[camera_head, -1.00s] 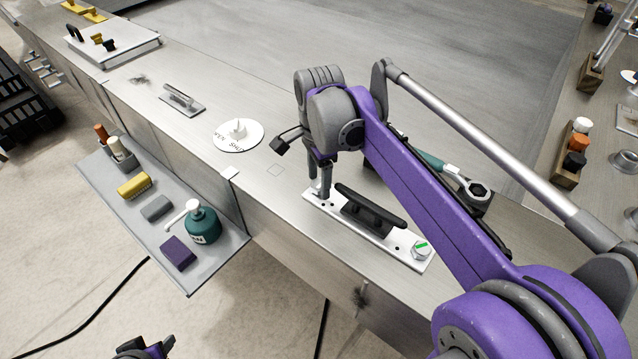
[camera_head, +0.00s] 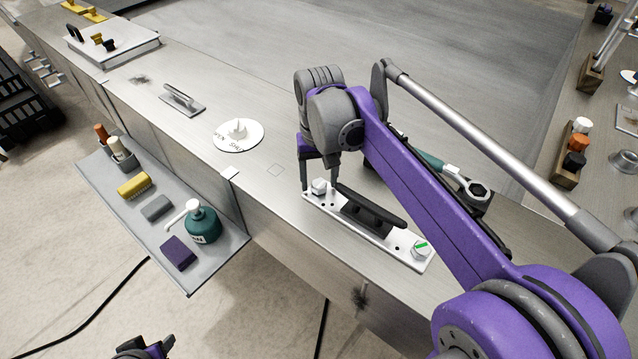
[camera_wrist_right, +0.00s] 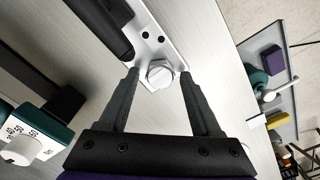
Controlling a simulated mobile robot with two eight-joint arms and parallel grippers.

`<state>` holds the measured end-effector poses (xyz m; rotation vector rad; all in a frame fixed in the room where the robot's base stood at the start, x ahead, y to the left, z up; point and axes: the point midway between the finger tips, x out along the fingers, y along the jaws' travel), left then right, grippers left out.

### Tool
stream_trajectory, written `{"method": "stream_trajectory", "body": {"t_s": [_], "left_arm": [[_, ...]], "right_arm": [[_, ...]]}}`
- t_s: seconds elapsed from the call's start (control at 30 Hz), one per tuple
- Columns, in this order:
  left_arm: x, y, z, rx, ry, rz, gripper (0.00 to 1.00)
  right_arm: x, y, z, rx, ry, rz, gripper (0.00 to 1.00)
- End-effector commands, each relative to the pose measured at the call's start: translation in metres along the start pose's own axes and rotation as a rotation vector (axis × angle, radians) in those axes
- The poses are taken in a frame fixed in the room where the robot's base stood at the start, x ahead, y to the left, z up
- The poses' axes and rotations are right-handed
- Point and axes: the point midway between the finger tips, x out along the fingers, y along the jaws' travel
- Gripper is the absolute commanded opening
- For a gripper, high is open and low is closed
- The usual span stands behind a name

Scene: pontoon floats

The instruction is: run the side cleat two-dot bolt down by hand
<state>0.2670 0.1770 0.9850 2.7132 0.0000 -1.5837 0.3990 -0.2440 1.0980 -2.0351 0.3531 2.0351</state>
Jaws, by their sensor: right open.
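The side cleat is a white plate (camera_head: 345,222) with a black horn cleat (camera_head: 370,206) on the metal deck. The two-dot bolt (camera_head: 319,187) is a silver hex head at the plate's left end, beside two dark dots. My right gripper (camera_head: 319,182) points down over it, open. In the right wrist view the bolt head (camera_wrist_right: 159,74) sits between the spread fingertips (camera_wrist_right: 160,76), with gaps at both sides. Whether it is fully seated cannot be told. A second bolt (camera_head: 421,248), marked green, is at the plate's other end. Part of my left arm (camera_head: 145,348) shows at the bottom edge.
A teal-handled wrench (camera_head: 470,186) lies behind my right arm. A round white disc (camera_head: 238,135) is on the deck to the left. A side shelf (camera_head: 205,268) holds a teal pump bottle (camera_head: 203,222), a brush and blocks. Bare deck lies between disc and plate.

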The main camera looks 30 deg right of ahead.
Motion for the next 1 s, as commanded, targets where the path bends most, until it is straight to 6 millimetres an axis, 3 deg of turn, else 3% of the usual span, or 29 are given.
{"method": "stream_trajectory", "body": {"t_s": [0.4,0.73,0.77,1.0], "left_arm": [[-0.0001,0.0000,-0.0001,0.000,0.000,0.000,0.50],[-0.0001,0.0000,-0.0002,0.000,0.000,0.000,0.50],[-0.0001,0.0000,-0.0002,0.000,0.000,0.000,0.50],[-0.0001,0.0000,-0.0001,0.000,0.000,0.000,0.50]], "right_arm": [[0.0000,-0.0001,0.0000,-0.634,0.000,0.000,0.65],[0.0000,-0.0001,0.0000,-0.739,0.000,0.000,0.65],[0.0000,-0.0001,0.0000,-0.738,0.000,0.000,0.63],[0.0000,-0.0001,0.0000,-0.737,0.000,0.000,0.20]]}}
